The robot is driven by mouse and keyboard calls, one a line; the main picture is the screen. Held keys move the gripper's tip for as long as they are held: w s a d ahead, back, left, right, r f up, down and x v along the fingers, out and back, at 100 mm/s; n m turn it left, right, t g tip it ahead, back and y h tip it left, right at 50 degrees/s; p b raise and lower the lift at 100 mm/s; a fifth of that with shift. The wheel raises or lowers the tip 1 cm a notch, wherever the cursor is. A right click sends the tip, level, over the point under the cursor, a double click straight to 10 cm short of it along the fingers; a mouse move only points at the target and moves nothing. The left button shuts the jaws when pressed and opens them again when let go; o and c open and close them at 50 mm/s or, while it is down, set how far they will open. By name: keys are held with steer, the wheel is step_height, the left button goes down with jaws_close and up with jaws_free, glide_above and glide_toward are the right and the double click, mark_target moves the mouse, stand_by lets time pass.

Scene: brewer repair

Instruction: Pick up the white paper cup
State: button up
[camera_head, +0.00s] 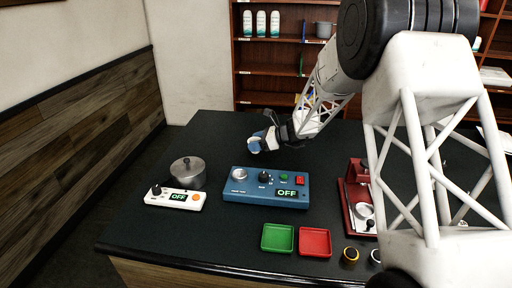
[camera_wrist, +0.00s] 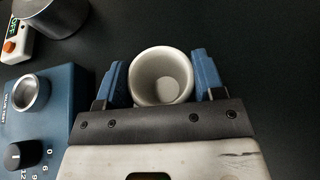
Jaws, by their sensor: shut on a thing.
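The white paper cup (camera_wrist: 161,75) is between the two blue fingers of my gripper (camera_wrist: 161,82) in the wrist view. The fingers press on its left and right sides, and its open mouth faces the wrist camera. The inside of the cup looks empty. In the head view my gripper (camera_head: 264,140) is behind the blue control box, over the dark table. The cup is mostly hidden by the fingers there, and I cannot tell how far it is above the table.
The blue box (camera_head: 262,199) reads OFF. A metal pot (camera_head: 187,172) and a white OFF panel (camera_head: 158,198) are at left. Green (camera_head: 277,238) and red (camera_head: 314,242) trays lie in front. A red device (camera_head: 356,198) stands right. The table (camera_head: 140,222) is clear at front left.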

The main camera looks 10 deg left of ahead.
step_height(320, 180, up, 8)
steer(key=shift+f, duration=0.1)
